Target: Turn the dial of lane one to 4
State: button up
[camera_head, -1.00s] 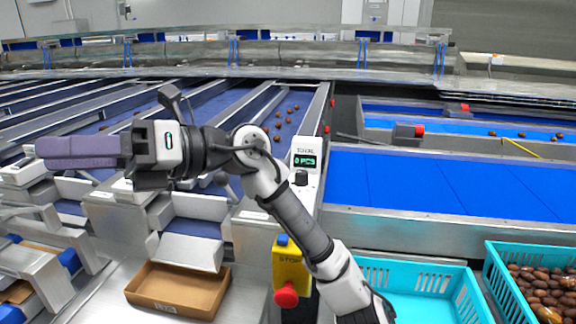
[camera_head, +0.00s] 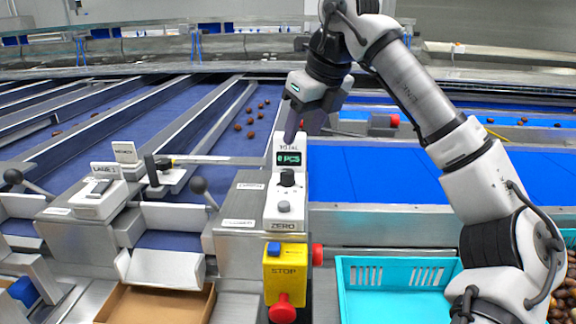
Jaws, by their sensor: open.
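No dial face or number can be made out there. A black knob (camera_head: 287,177) sits on the white counter unit (camera_head: 272,205), below its "0 PCS" display (camera_head: 289,158). I cannot tell which lane this knob serves. My gripper (camera_head: 290,128) is open and points down just above and behind the counter unit, apart from the black knob. Its fingers are partly hidden by the counter unit.
A yellow stop box (camera_head: 285,262) with a red button (camera_head: 282,308) is below the counter. Levers with dark ball knobs (camera_head: 198,186) rise beside the lanes. A cardboard box (camera_head: 150,306) and a turquoise crate (camera_head: 345,300) are in front. Dates (camera_head: 251,121) lie on a blue belt.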

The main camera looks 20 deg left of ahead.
aim_at(287, 171)
jog(key=p+x, duration=0.1)
jog(key=x, duration=0.9)
jog(key=shift+w+a+f, duration=0.15)
jog(key=shift+a+f, duration=0.05)
jog(key=shift+f, duration=0.05)
jog(key=c, duration=1)
